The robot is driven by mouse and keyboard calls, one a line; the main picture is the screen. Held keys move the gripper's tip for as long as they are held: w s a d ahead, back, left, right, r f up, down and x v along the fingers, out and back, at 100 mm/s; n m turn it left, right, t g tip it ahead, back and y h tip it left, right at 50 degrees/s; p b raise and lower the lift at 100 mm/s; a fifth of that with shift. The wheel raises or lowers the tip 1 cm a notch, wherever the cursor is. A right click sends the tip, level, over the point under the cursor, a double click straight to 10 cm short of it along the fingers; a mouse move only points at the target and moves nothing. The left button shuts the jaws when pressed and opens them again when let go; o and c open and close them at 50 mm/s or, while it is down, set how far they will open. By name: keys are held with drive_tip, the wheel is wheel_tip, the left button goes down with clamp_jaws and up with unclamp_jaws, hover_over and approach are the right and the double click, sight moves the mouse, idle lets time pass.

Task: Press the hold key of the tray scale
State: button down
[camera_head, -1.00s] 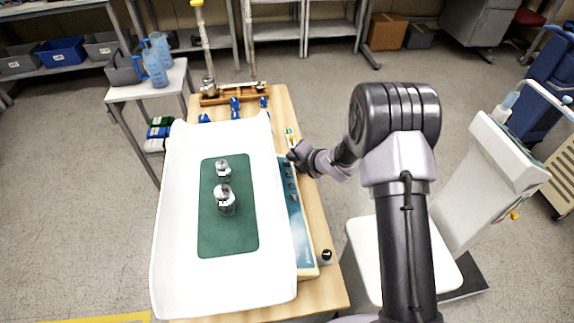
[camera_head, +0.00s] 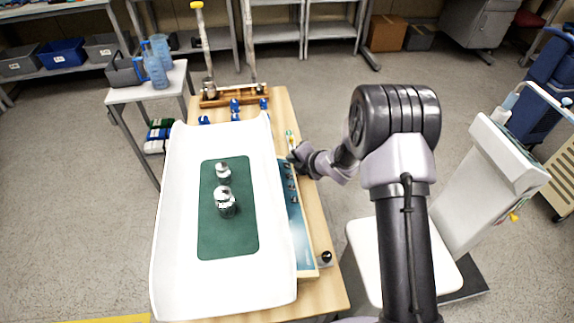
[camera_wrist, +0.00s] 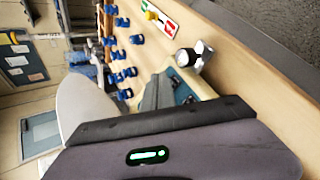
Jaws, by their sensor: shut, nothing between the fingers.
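The tray scale has a long white pan (camera_head: 178,230) and a blue key panel (camera_head: 303,240) along its right side, with several dark keys (camera_head: 291,185) in a row. My gripper (camera_head: 291,157) is shut and empty at the far end of this panel, close to the topmost keys. I cannot tell whether it touches one; the hold key's label is too small to read. In the wrist view my dark gripper body with a green light covers the lower part. Beyond it show the panel (camera_wrist: 184,94) and the pan (camera_wrist: 82,103).
Two metal weights (camera_head: 225,202) stand on the green mat (camera_head: 228,245) in the pan. A wooden rack with posts (camera_head: 228,97) and several blue clips (camera_head: 235,108) lie at the table's far end. A round knob (camera_head: 326,257) sits by the panel's near end. A white stand is at right.

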drive_tip(key=shift+f, duration=0.15)
idle(0.7)
drive_tip(key=shift+a+f+b, duration=0.2)
drive_tip(key=shift+f+b, duration=0.1)
drive_tip(key=shift+b, duration=0.35)
drive_tip(key=shift+a+f+b, duration=0.1)
drive_tip(key=shift+f+b, duration=0.2)
drive_tip(key=shift+b, duration=0.15)
idle(0.3)
drive_tip(key=shift+r, duration=0.15)
drive_tip(key=shift+d+r+p, duration=0.3)
drive_tip(key=shift+r+p, duration=0.15)
drive_tip(key=shift+r, duration=0.1)
drive_tip(key=shift+r, duration=0.1)
drive_tip(key=r+p, duration=0.1)
drive_tip(key=d+r+p, duration=0.1)
drive_tip(key=r, duration=0.1)
drive_tip(key=d+r+p, duration=0.1)
drive_tip(key=shift+w+r+p, duration=0.2)
drive_tip(key=shift+r+p, duration=0.05)
drive_tip(key=shift+p, duration=0.1)
